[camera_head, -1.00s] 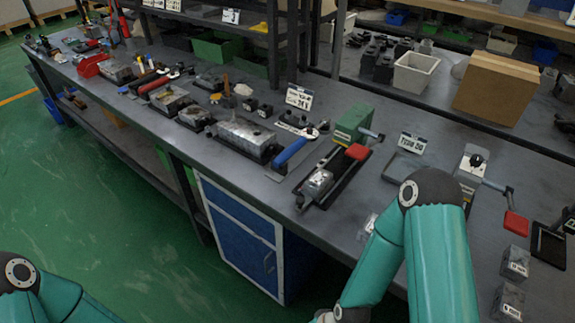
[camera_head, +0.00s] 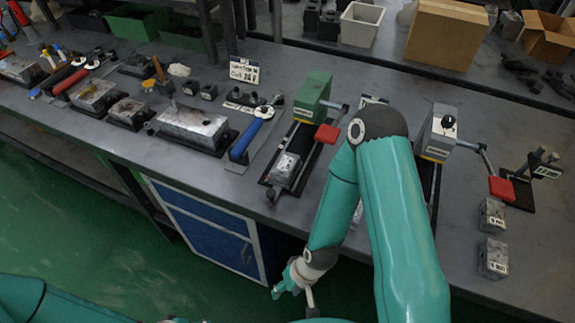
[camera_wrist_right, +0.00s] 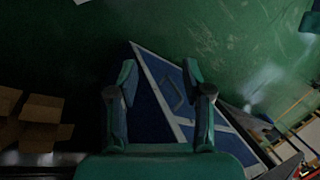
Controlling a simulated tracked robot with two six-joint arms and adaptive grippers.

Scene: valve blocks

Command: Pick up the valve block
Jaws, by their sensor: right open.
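Two small grey metal valve blocks with labels stand at the right of the bench in the head view, one farther back (camera_head: 492,215) and one nearer the front edge (camera_head: 492,257). Another small grey block (camera_head: 286,170) sits at the front end of the fixture with the green housing. My right gripper (camera_head: 294,291) hangs low in front of the bench edge, apart from all the blocks. In the right wrist view its two fingers (camera_wrist_right: 160,88) are spread with nothing between them. Only teal links of my left arm show at bottom left; its gripper is out of view.
The bench (camera_head: 455,265) has a clear patch between my right arm and the two blocks. Fixtures with red-handled levers, a green one (camera_head: 312,97) and a grey one (camera_head: 438,132), stand behind. A blue cabinet (camera_head: 208,235) is below the bench edge.

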